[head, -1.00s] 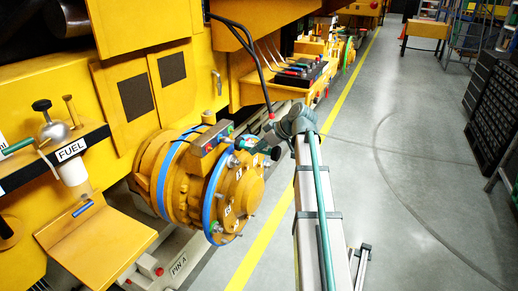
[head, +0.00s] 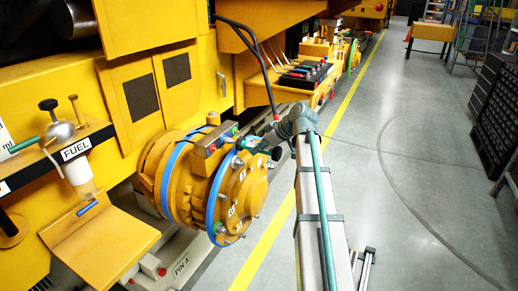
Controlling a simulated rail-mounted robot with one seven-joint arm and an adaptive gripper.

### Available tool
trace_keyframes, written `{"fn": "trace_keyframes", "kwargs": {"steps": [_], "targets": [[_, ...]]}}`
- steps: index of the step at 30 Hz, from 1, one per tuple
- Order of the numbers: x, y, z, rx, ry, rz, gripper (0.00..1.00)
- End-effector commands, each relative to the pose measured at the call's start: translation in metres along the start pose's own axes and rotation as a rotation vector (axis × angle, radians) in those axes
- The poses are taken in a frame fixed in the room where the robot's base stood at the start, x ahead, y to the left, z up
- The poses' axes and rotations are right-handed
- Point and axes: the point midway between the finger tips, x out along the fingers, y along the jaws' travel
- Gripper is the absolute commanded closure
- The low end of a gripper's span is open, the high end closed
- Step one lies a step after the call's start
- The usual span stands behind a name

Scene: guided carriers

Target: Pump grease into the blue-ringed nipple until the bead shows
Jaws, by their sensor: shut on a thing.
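The yellow hub (head: 242,195) has a flanged round face with small fittings around it and blue bands behind. One small fitting with a bluish tip (head: 237,162) sits near the top of the face; it is too small to tell whether it is the blue-ringed nipple. My gripper (head: 258,150) is at the upper right of the hub, shut on a small teal and dark tool (head: 247,144) close to the face. I cannot tell whether the tool touches a fitting. No grease bead can be made out.
A black tray (head: 303,76) with coloured handles lies behind.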

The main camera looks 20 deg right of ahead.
Motion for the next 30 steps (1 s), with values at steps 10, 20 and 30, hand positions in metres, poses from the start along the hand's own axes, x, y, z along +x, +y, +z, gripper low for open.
{"fn": "trace_keyframes", "kwargs": {"steps": [10,20,30], "targets": [[-0.0005,0.0001,-0.0017,-0.001,0.007,0.000,1.00],[-0.0048,0.0000,0.0026,-0.001,0.005,-0.001,1.00],[-0.0049,0.0001,0.0031,0.000,0.004,0.000,1.00]]}}
